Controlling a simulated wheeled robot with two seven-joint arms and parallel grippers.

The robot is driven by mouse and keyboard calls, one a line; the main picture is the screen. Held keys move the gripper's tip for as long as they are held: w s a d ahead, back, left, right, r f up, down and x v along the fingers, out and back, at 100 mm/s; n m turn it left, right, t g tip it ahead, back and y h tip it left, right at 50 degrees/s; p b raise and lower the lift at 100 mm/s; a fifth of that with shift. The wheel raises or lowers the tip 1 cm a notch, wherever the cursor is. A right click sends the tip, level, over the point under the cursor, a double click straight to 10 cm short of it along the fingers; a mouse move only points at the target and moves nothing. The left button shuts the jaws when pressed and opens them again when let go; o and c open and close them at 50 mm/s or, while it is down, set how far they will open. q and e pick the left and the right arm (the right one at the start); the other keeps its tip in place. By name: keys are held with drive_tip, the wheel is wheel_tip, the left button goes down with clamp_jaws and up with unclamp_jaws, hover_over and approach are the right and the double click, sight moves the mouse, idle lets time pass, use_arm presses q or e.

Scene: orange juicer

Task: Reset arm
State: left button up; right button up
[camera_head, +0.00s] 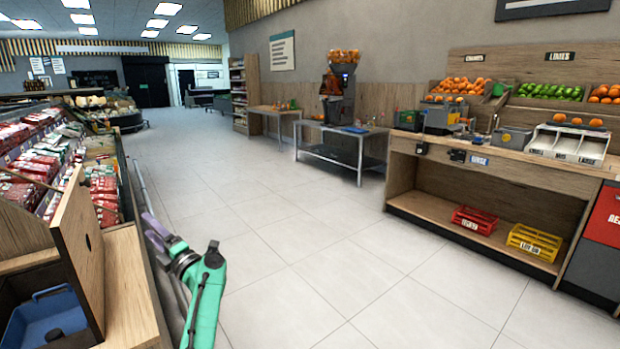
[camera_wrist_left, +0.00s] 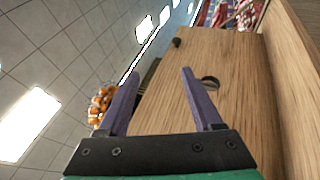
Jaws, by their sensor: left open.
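My left gripper (camera_head: 156,228) is at the lower left of the head view, on its green arm, beside the upright wooden panel and the shelf at left. In the left wrist view its two purple fingers (camera_wrist_left: 162,80) are spread apart with nothing between them. The wooden panel (camera_wrist_left: 170,70) with a round dark hole fills the view behind the fingers. I cannot tell whether a finger touches it. The same panel (camera_head: 78,245) stands upright in the head view. My right gripper is in neither view.
A blue bin (camera_head: 45,318) sits in the left shelf. Packaged goods (camera_head: 50,140) fill the case beyond. Across the aisle stand the orange juicer (camera_head: 338,97) on a metal table and a wooden counter (camera_head: 420,165) with red and yellow crates below. The tiled floor (camera_head: 290,245) between is clear.

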use_arm(q)
drive_tip(key=d+f+m+t+h, duration=0.35)
drive_tip(key=f+m+h, duration=0.25)
drive_tip(key=f+m, duration=0.5)
drive_tip(key=d+f+m+t+h, duration=0.35)
drive_tip(key=f+m+h, duration=0.35)
drive_tip(key=f, duration=0.7)
drive_tip(key=s+d+f+m+g+h, duration=0.2)
drive_tip(key=s+f+m, duration=0.1)
drive_tip(key=s+f, duration=0.4)
drive_tip(key=s+d+f+m+g+h, duration=0.25)
drive_tip(key=s+f, duration=0.25)
drive_tip(key=f, duration=0.5)
drive_tip(key=s+d+f+m+g+h, duration=0.2)
drive_tip(key=s+f+m, duration=0.2)
drive_tip(key=s+f, duration=0.3)
drive_tip(key=s+a+f+m+g, duration=0.1)
drive_tip(key=s+f+m+g, duration=0.4)
drive_tip(key=s, duration=1.3)
drive_tip(key=s+f+m+g, duration=0.1)
drive_tip(key=s+f+g, duration=0.5)
drive_tip(key=s+f, duration=0.8)
drive_tip(key=s+r+p, duration=0.3)
drive_tip(key=r+p, duration=0.9)
drive_tip(key=r, duration=0.3)
drive_tip(key=shift+s, duration=0.3)
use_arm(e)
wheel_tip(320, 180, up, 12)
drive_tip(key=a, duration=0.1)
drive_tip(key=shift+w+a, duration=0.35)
